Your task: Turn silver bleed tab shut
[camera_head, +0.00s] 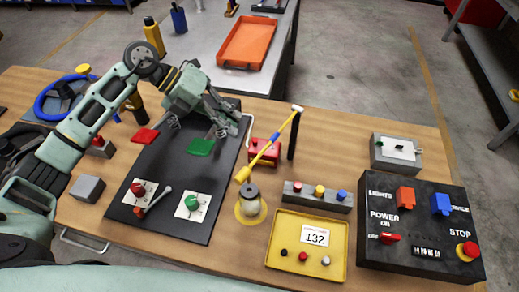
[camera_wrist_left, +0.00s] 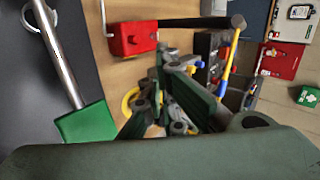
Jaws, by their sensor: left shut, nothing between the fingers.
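A small silver lever (camera_head: 156,199) lies slanted between the red knob (camera_head: 138,190) and the green knob (camera_head: 191,202) on the black panel (camera_head: 165,165); I cannot tell for sure that it is the bleed tab. Silver rods near the panel's top end in a red pad (camera_head: 145,135) and a green pad (camera_head: 201,147). The green pad also shows in the left wrist view (camera_wrist_left: 87,124) on its rod. My left gripper (camera_head: 223,128) is shut and empty above the panel's upper right, near the green pad. Its fingers show in the wrist view (camera_wrist_left: 172,65). My right gripper is out of view.
A red box (camera_head: 264,151) with a pale bent rod stands right of the panel. A blue wheel (camera_head: 45,103) is at left.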

